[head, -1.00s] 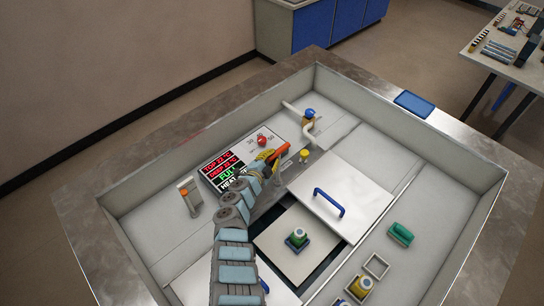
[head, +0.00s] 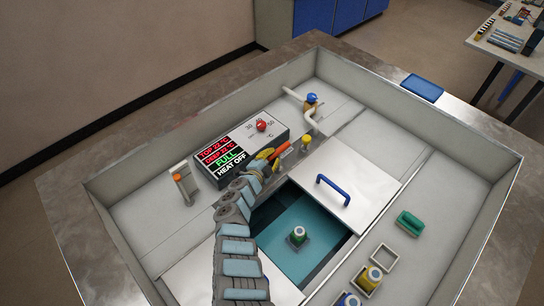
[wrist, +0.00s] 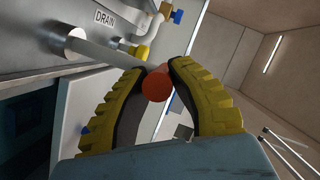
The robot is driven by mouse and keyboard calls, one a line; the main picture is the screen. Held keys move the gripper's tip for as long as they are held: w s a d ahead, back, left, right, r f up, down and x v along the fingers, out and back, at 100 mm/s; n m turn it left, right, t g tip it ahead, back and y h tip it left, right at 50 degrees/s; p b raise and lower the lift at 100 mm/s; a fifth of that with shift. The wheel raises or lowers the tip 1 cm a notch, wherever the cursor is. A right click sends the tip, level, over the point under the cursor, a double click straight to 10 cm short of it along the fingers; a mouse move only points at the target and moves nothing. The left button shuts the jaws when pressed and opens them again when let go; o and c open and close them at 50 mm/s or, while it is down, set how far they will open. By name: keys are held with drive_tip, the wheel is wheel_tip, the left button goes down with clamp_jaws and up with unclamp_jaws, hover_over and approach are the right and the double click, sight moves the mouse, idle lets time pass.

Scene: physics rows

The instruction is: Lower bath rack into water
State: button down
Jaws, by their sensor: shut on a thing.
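The bath opening shows teal water, and the rack (head: 281,226) lies beneath its surface as a tinted square. A green jar (head: 298,235) with a pale top stands in a small holder on the rack. My gripper (head: 272,154) is at the back edge of the opening, beside the display box. It is shut on an orange-red lever handle (head: 282,149). In the wrist view the yellow ribbed fingers (wrist: 162,72) close around the handle's round red end (wrist: 156,86). The lever's link to the rack is hidden.
A white lid with a blue handle (head: 334,187) covers the bath right of the opening. The display box (head: 226,160) reads FULL and HEAT OFF. A pipe with a blue valve (head: 311,98) stands behind. A green block (head: 410,222) and more jars (head: 371,278) sit at right.

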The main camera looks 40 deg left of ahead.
drive_tip(key=c, duration=0.9)
unclamp_jaws()
